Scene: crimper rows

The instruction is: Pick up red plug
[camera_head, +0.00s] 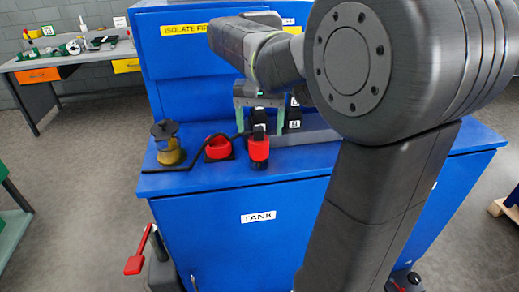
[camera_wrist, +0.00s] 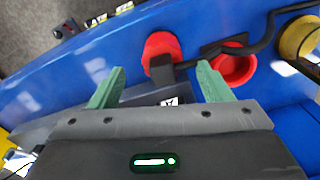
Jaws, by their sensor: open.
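The red plug (camera_head: 258,148), a red body with black parts, stands near the front edge of the blue cabinet's top. In the wrist view the red plug (camera_wrist: 161,46) lies just beyond the gap between my fingertips, apart from them. My gripper (camera_head: 258,107) is above and behind the plug, its green fingers pointing down. In the wrist view my gripper (camera_wrist: 158,78) is open, with nothing held between its fingers. The arm hides part of the cabinet top.
A red ring-shaped socket (camera_head: 217,148) sits left of the plug, with a brass-coloured fitting (camera_head: 168,143) farther left. A black cable (camera_head: 190,166) runs along the blue cabinet (camera_head: 200,215). Black labelled blocks (camera_head: 293,117) stand close behind the plug. A workbench (camera_head: 60,62) is at back left.

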